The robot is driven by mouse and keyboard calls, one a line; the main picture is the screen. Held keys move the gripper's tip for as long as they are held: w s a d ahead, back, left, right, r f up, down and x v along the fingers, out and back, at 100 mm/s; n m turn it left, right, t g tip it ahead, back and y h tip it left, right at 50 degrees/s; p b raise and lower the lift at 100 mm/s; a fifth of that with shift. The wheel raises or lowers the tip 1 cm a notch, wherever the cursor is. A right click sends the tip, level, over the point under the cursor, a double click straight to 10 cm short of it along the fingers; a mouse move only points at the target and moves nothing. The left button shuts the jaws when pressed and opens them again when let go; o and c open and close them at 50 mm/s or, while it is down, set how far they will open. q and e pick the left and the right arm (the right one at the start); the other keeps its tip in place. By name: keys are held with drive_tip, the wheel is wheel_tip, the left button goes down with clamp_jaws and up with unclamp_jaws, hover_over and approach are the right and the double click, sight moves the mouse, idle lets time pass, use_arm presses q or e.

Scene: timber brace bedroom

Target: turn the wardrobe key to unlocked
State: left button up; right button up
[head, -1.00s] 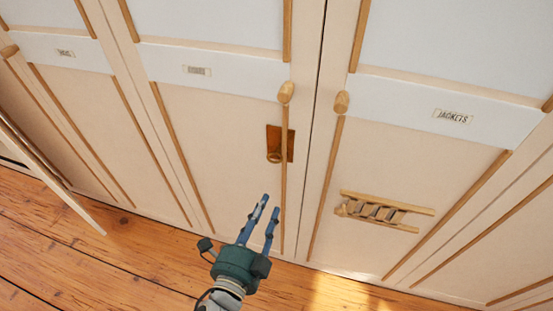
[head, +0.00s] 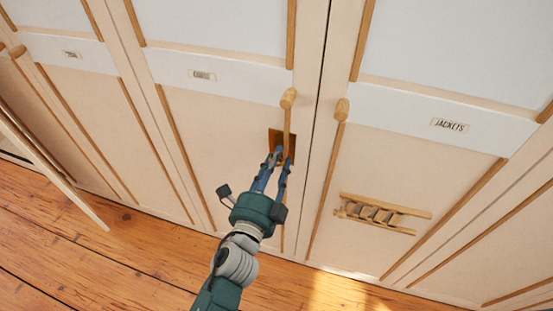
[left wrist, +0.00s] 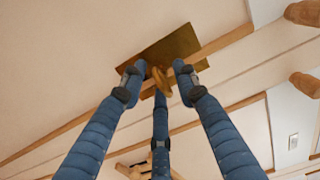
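The wardrobe (head: 230,125) has pale panels with thin wooden strips. A brass lock plate (head: 274,138) is on the door left of the central seam; it also shows in the left wrist view (left wrist: 178,46). The key (left wrist: 161,80), a small brass piece, stands out from the plate in the left wrist view. In the head view my gripper hides it. My left gripper (head: 282,159) is at the plate with its fingers spread around the key. The left wrist view (left wrist: 160,76) shows a gap on both sides of the key. My right gripper is not in view.
Wooden knobs (head: 288,98) and (head: 342,109) flank the central seam above the lock. A pale panel (head: 50,165) sticks out at the left. The wooden floor (head: 130,255) in front is clear.

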use_arm(q)
clamp_jaws()
drive_tip(key=shift+n, duration=0.4)
drive_tip(key=n, duration=0.3)
drive_tip(key=n+p, duration=0.1)
drive_tip(key=n, duration=0.1)
drive_tip(key=shift+d+n, duration=0.1)
drive_tip(key=shift+n, duration=0.3)
drive_tip(key=n+p, duration=0.3)
drive_tip(key=n, duration=0.3)
drive_tip(key=shift+r, duration=0.1)
drive_tip(key=n+p, duration=0.2)
drive_tip(key=n, duration=0.3)
drive_tip(key=shift+d, duration=0.1)
drive_tip(key=shift+s+n, duration=0.1)
drive_tip(key=shift+n, duration=0.2)
